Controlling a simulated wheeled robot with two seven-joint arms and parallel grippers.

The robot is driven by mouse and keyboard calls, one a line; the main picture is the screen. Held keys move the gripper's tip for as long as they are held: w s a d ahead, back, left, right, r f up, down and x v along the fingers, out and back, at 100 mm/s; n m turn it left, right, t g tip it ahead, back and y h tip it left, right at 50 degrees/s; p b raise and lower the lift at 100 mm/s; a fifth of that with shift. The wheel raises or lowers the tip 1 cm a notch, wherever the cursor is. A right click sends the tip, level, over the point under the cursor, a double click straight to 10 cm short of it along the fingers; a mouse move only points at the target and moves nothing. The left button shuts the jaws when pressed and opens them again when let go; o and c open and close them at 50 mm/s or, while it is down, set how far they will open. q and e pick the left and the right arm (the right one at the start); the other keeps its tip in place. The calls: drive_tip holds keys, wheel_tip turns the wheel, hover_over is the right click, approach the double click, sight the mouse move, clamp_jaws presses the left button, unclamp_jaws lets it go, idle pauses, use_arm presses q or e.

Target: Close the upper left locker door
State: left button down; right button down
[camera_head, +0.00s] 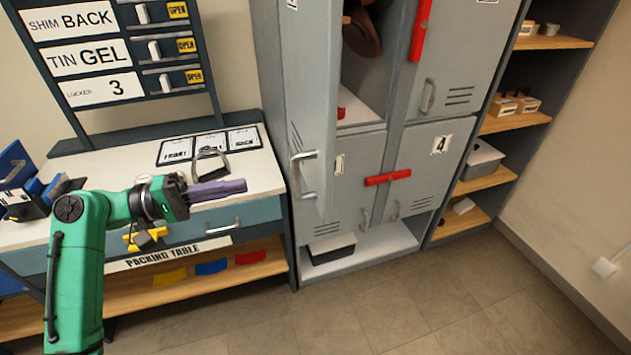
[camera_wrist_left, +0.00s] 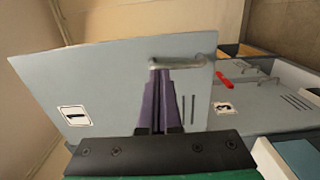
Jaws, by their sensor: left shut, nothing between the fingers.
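The upper left locker door (camera_head: 308,85) is a grey panel standing open, swung out toward me. Inside the locker are a brown object (camera_head: 361,32) and a small red thing. My left gripper (camera_head: 244,186), with purple fingers, is shut and empty. It is left of the door over the packing table, pointing at the outer face, with a gap before the handle in the head view. My right gripper is out of view.
The packing table (camera_head: 262,178) holds a metal stirrup-like piece (camera_head: 209,163) near my fingers. The lower left locker, with a red horizontal bar (camera_head: 388,177), and locker 4 (camera_head: 425,165) are shut. Shelves (camera_head: 520,120) stand right. The floor in front is clear.

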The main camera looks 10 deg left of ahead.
sight(319, 170)
use_arm(q)
drive_tip(key=p+x, duration=0.3)
drive_tip(key=x, duration=0.3)
drive_tip(key=p+x, duration=0.3)
drive_tip(key=x, duration=0.4)
drive_tip(key=shift+w+a, duration=0.3)
drive_tip(key=shift+w, duration=0.05)
drive_tip(key=shift+w+d+f, duration=0.1)
drive_tip(key=shift+w+d, duration=0.15)
drive_tip(key=shift+d+f, duration=0.1)
